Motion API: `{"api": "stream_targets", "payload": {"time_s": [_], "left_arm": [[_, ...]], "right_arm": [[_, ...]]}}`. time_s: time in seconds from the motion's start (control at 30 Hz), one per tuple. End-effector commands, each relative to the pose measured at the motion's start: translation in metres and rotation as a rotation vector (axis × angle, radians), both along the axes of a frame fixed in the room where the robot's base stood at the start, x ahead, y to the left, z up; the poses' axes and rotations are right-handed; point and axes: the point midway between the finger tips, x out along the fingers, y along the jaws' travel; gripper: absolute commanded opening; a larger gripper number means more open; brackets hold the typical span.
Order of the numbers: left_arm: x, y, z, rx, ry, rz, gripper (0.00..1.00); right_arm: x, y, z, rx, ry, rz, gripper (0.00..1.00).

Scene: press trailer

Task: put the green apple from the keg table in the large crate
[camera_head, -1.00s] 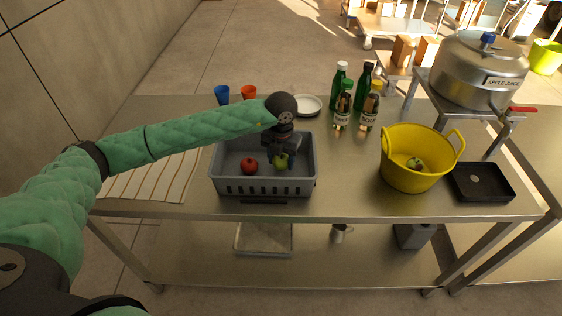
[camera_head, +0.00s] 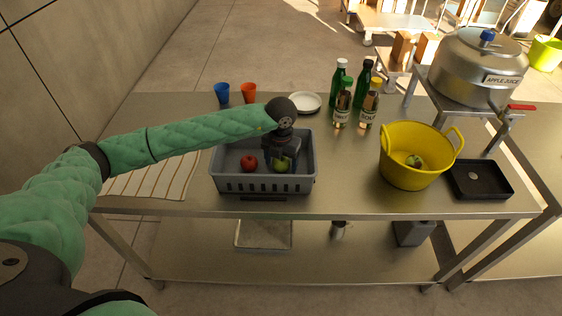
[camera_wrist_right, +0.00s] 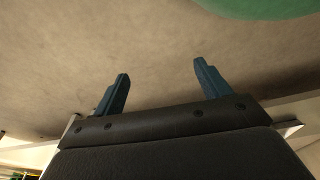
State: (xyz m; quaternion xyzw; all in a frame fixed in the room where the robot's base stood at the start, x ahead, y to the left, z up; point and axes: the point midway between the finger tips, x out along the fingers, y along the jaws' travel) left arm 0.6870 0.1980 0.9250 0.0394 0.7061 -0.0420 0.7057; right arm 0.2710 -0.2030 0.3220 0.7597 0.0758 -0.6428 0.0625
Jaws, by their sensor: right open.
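A green apple (camera_head: 283,165) is inside the grey crate (camera_head: 265,186) on the metal table, in its right half. My left gripper (camera_head: 282,160) reaches down into the crate, with its fingers at the apple. The fingers are dark and small, so I cannot tell whether they grip it. A red apple (camera_head: 249,163) lies to the left in the same crate. Another green apple (camera_head: 414,161) lies in the yellow tub (camera_head: 407,178). In the right wrist view, my right gripper (camera_wrist_right: 161,78) is open and empty, its fingers apart.
Several bottles (camera_head: 341,110), a white plate (camera_head: 305,103), a blue cup (camera_head: 222,93) and an orange cup (camera_head: 249,92) stand behind the crate. A striped cloth (camera_head: 150,180) lies left of it. A black tray (camera_head: 481,180) and the apple juice keg (camera_head: 478,70) are at the right.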

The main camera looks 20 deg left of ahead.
Motion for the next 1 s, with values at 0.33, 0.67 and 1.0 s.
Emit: {"api": "stream_targets", "payload": {"time_s": [0.33, 0.67, 1.0], "left_arm": [[0.0, 0.0, 0.003, 0.0, 0.0, 0.0, 0.72], [0.0, 0.0, 0.032, 0.0, -0.002, 0.0, 0.72], [0.001, 0.0, 0.091, 0.0, -0.004, 0.0, 0.72]], "right_arm": [[0.001, -0.001, 0.001, 0.0, -0.01, 0.001, 0.75], [0.012, 0.011, 0.018, 0.011, 0.005, -0.004, 0.75], [0.02, 0.022, 0.063, 0.022, 0.035, -0.011, 0.75]]}}
